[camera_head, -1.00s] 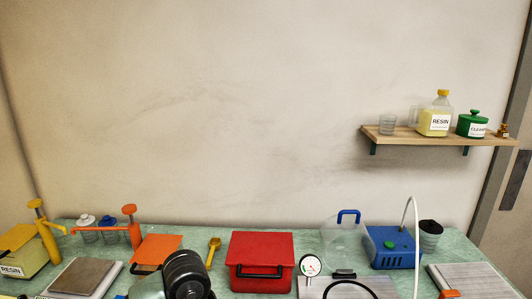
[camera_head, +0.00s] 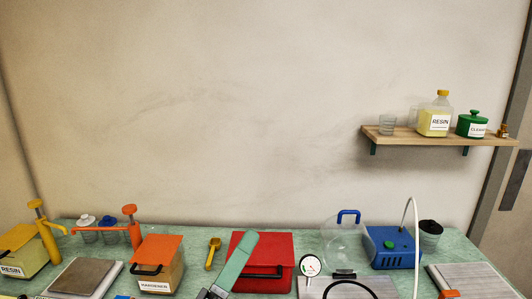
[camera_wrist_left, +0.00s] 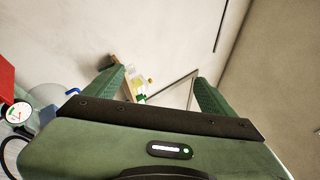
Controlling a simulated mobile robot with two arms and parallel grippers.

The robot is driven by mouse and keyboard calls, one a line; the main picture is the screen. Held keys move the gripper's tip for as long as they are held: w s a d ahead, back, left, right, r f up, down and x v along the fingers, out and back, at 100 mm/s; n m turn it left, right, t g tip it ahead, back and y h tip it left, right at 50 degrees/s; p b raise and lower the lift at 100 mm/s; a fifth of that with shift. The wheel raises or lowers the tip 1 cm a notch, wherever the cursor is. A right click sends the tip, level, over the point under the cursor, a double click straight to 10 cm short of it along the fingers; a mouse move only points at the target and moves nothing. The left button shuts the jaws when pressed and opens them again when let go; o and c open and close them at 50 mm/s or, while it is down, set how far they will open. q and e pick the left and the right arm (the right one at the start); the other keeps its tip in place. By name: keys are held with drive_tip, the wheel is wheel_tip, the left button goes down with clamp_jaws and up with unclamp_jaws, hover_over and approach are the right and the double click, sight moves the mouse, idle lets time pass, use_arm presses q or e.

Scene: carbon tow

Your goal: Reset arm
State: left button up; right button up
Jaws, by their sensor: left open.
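My left gripper (camera_head: 240,250) shows at the bottom middle of the head view as a green finger in front of the red box, seen nearly edge-on. In the left wrist view my left gripper (camera_wrist_left: 156,82) has its two green fingers wide apart with nothing between them. Beyond the fingers there are the wall and the small, distant shelf. My right gripper is in neither view.
The red box (camera_head: 276,248), orange-lidded hardener container (camera_head: 160,277), yellow scoop (camera_head: 213,252), pressure gauge (camera_head: 310,266) and blue pump (camera_head: 390,262) stand on the green bench. A wooden shelf (camera_head: 400,137) holds bottles. The wall above the bench is clear.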

use_arm(q)
drive_tip(key=w+a+f+n+y, duration=0.2)
drive_tip(key=a+f+n+y, duration=0.85)
drive_tip(key=n, duration=0.25)
drive_tip(key=s+a+f+n+g+y, duration=0.25)
drive_tip(key=f+n+g, duration=0.2)
drive_tip(key=f, duration=0.25)
drive_tip(key=s+a+f+n+g+y, duration=0.1)
drive_tip(key=s+a+f+n+g, duration=0.3)
drive_tip(key=f, duration=0.4)
drive_tip(key=s+f+n+g+h, duration=0.1)
drive_tip(key=s+f+n+g, duration=0.3)
drive_tip(key=s, duration=0.5)
drive_tip(key=s+f+n+g, duration=0.3)
drive_tip(key=s+f+g, duration=0.1)
drive_tip(key=s+f, duration=0.4)
wheel_tip(320, 180, down, 25)
drive_tip(key=s+g, duration=0.1)
drive_tip(key=s, duration=0.1)
drive_tip(key=s+a+f+g+b, duration=0.1)
drive_tip(key=s+a+f, duration=0.1)
drive_tip(key=s+f, duration=1.4)
drive_tip(key=shift+f, duration=0.35)
